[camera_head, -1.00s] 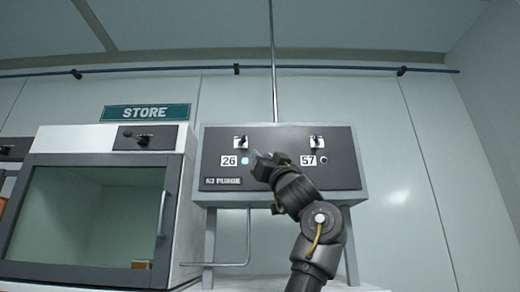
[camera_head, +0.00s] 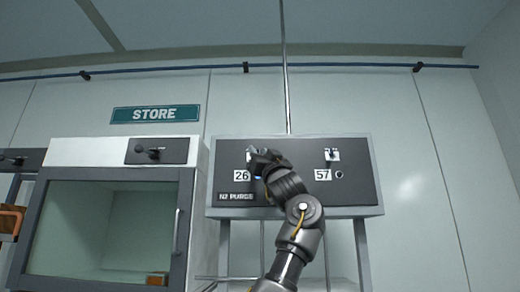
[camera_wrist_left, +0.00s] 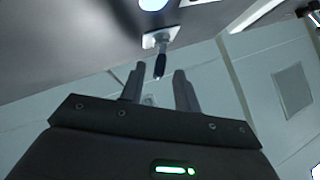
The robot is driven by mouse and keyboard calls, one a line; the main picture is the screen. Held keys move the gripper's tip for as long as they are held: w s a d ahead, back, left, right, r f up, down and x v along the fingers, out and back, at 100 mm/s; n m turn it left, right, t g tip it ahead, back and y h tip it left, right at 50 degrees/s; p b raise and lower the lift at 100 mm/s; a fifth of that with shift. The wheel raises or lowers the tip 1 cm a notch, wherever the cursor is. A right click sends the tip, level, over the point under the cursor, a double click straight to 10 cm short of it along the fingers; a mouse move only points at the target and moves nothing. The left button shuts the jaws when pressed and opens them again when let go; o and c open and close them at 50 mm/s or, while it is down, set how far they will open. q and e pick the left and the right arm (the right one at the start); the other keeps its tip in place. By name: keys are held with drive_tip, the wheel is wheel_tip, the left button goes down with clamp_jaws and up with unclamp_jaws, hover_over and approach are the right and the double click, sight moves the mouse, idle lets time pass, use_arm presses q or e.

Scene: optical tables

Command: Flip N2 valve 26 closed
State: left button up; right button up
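The N2 purge panel (camera_head: 290,205) carries two valve switches, labelled 26 (camera_head: 241,176) and 57 (camera_head: 322,175). My left gripper (camera_head: 256,156) is in front of valve 26 and hides most of its switch in the head view. In the left wrist view, a switch lever with a dark tip (camera_wrist_left: 160,64) stands out from a white plate. My left gripper (camera_wrist_left: 157,74) is open there, with the lever tip in the gap between its fingertips; I cannot tell whether they touch it. My right gripper is out of view.
Valve 57's switch (camera_head: 332,155) and its dark lamp (camera_head: 339,174) are to the right on the same panel. A STORE cabinet (camera_head: 110,228) with a glass front and a handle stands to the left. The wall right of the panel is clear.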

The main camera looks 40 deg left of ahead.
use_arm(q)
drive_tip(key=shift+w+f, duration=0.1)
drive_tip(key=shift+w, duration=0.15)
drive_tip(key=shift+s, duration=0.1)
clamp_jaws()
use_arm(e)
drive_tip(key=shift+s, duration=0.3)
